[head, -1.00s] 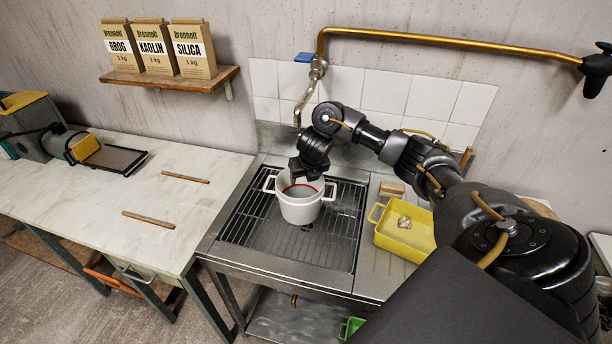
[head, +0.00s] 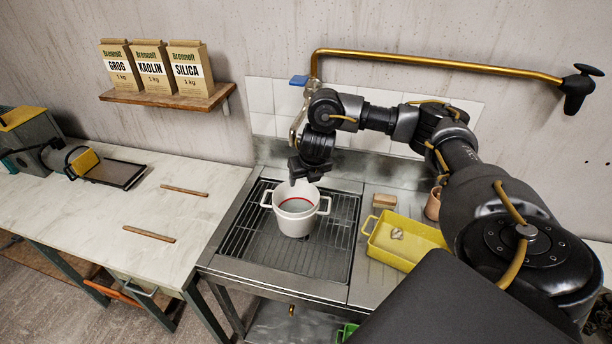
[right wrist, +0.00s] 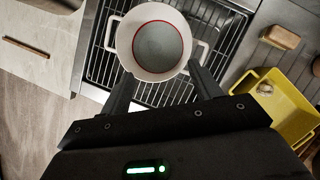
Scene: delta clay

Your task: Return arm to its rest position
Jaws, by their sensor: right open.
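My right arm reaches in from the right in the head view. My right gripper (head: 302,180) is above the back of a white two-handled pot (head: 295,221), near its rim, and is open and empty. In the right wrist view, the two fingers of my right gripper (right wrist: 160,85) are spread apart, with the pot (right wrist: 123,45) beyond their tips. The pot stands upright on the sink grate, with a red line inside and grey contents that look like water. My left gripper is not in view.
A yellow tray (head: 384,251) with a small pale lump stands right of the grate (head: 260,240). A sponge-like block (head: 384,201) and a copper-coloured cup (head: 433,204) are behind it. A brass pipe (head: 430,63) crosses the wall. A shelf (head: 150,95) holds several bags.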

